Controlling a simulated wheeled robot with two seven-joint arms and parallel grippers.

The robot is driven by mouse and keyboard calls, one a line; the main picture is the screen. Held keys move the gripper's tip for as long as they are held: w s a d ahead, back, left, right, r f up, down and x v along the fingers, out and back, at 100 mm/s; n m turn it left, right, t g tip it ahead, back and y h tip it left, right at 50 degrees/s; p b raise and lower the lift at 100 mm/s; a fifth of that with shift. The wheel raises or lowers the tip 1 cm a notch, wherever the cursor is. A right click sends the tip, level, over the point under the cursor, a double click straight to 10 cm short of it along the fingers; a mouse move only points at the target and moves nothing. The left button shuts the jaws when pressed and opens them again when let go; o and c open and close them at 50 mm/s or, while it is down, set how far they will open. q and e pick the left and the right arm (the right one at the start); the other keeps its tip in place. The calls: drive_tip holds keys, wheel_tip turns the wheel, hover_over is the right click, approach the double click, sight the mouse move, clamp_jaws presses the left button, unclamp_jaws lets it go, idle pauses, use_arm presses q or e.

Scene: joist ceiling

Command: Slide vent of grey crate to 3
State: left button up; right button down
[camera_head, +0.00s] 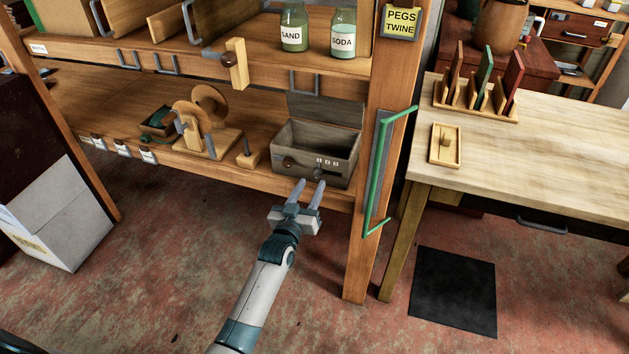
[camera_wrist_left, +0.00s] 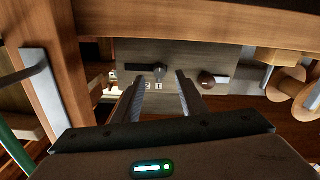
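The grey crate (camera_head: 352,146) stands open-topped on the lower shelf, its lid raised at the back. Its front carries small number tiles (camera_head: 327,162), a dark slider knob (camera_head: 318,172) below them and a round brown knob (camera_head: 287,162) to the left. My left gripper (camera_head: 310,183) is open and points at this front. In the left wrist view, which shows the crate front (camera_wrist_left: 225,52) upside down, the slider knob (camera_wrist_left: 160,70) appears between the open fingertips, with a dark slot (camera_wrist_left: 136,67) to its left. Contact cannot be told. The tile numbers are partly hidden. My right gripper is not in view.
The lower shelf edge (camera_head: 180,160) runs below the crate. A post (camera_head: 360,240) with a green handle (camera_head: 378,180) stands close on the right. A wooden peg block (camera_head: 249,158) and a spool stand (camera_head: 208,145) are left of the crate. The upper shelf overhangs.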

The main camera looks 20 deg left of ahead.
sight(316, 176)
use_arm(q)
drive_tip(key=w, duration=0.3)
drive_tip(key=shift+w, duration=0.15)
drive_tip(key=shift+w+d, duration=0.1)
drive_tip(key=shift+w, duration=0.25)
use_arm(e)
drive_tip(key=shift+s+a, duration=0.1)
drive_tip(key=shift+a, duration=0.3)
